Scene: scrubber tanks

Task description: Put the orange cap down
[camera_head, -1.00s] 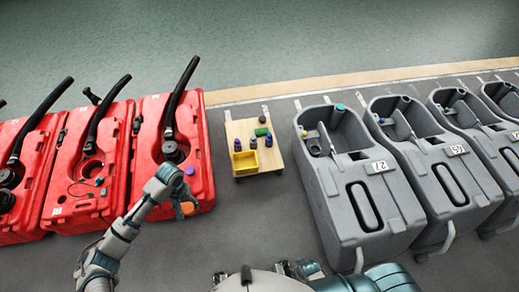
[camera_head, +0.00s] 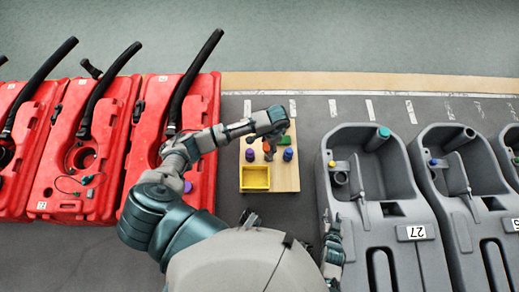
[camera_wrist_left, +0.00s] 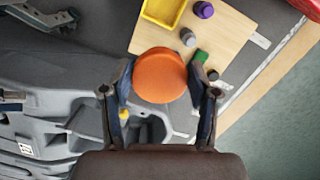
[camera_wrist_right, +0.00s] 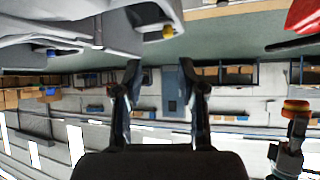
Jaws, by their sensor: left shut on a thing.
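The orange cap (camera_wrist_left: 160,75) is held between the two fingers of my left gripper (camera_wrist_left: 161,70), seen in the left wrist view. In the head view the left gripper (camera_head: 269,141) hangs over the wooden cart top (camera_head: 287,180), with a bit of the orange cap (camera_head: 267,149) showing below it. In the left wrist view the cap covers part of the cart top, and I cannot tell the gap between them. The cap also shows in the right wrist view (camera_wrist_right: 297,107). My right gripper (camera_wrist_right: 160,68) is open and empty, beside the grey tank.
The cart bears a yellow bin (camera_head: 255,190), purple and blue caps (camera_head: 288,155), and a green item (camera_wrist_left: 199,60). Red tanks (camera_head: 83,165) stand left. Grey tank 27 (camera_head: 395,160) stands right. Bare cart surface shows right of the bin.

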